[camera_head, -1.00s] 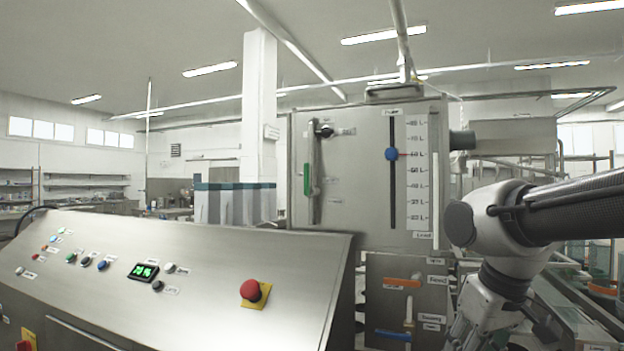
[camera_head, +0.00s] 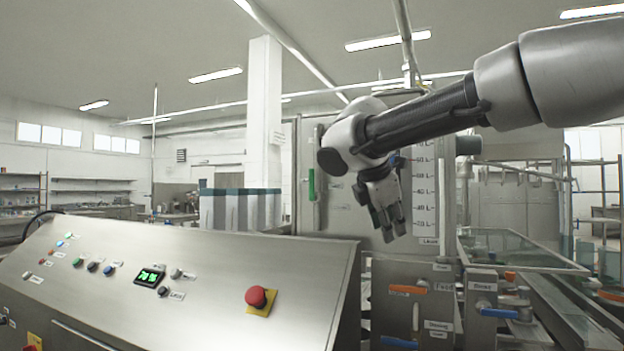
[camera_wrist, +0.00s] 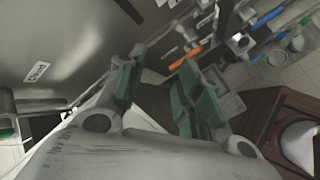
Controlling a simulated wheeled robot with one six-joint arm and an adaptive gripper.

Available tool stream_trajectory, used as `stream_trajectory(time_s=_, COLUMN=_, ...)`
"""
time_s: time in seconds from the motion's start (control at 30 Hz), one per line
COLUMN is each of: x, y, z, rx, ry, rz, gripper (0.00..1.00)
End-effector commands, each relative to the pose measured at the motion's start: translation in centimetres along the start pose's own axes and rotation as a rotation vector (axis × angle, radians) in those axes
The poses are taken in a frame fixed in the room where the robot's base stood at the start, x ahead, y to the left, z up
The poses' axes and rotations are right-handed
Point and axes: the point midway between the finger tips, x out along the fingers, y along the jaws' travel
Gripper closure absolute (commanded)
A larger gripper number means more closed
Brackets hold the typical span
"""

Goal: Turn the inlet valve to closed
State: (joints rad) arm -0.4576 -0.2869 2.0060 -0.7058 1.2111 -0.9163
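My gripper (camera_head: 387,226) hangs fingers-down in front of the steel tank's face, above the valve panel. In the wrist view its two green-padded fingers (camera_wrist: 158,82) stand apart with nothing between them. An orange valve handle (camera_head: 407,290) lies nearly level on the panel below my gripper, and a blue handle (camera_head: 400,342) is lower down. A green lever handle (camera_head: 311,185) hangs upright on the tank's left side. I cannot read which valve is labelled inlet. A "Closed" label (camera_wrist: 38,72) shows on a grey face in the wrist view.
A sloped control console (camera_head: 200,275) with a red emergency button (camera_head: 256,297) stands at the left front. My arm covers part of the tank's level scale (camera_head: 424,200).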

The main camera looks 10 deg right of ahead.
Motion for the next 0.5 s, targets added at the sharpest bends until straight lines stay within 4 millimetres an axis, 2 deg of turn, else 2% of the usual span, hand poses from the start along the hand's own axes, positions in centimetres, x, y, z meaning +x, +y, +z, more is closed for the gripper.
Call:
stream_trajectory(time_s=0.03, x=-1.9, y=4.3, z=-2.4, rx=-0.202, ry=-0.056, rz=0.065, gripper=0.65)
stream_trajectory(time_s=0.1, x=-5.1, y=9.3, z=-5.0, rx=-0.458, ry=-0.156, rz=0.148, gripper=0.65)
stream_trajectory(time_s=0.2, x=-9.0, y=13.9, z=-8.3, rx=-0.705, ry=-0.281, rz=0.225, gripper=0.65)
stream_trajectory(time_s=0.33, x=-12.1, y=16.5, z=-10.6, rx=-0.861, ry=-0.380, rz=0.270, gripper=0.65)
stream_trajectory(time_s=0.4, x=-12.4, y=17.1, z=-11.0, rx=-0.892, ry=-0.400, rz=0.277, gripper=0.65)
stream_trajectory(time_s=0.5, x=-11.6, y=17.7, z=-10.7, rx=-0.899, ry=-0.408, rz=0.277, gripper=0.65)
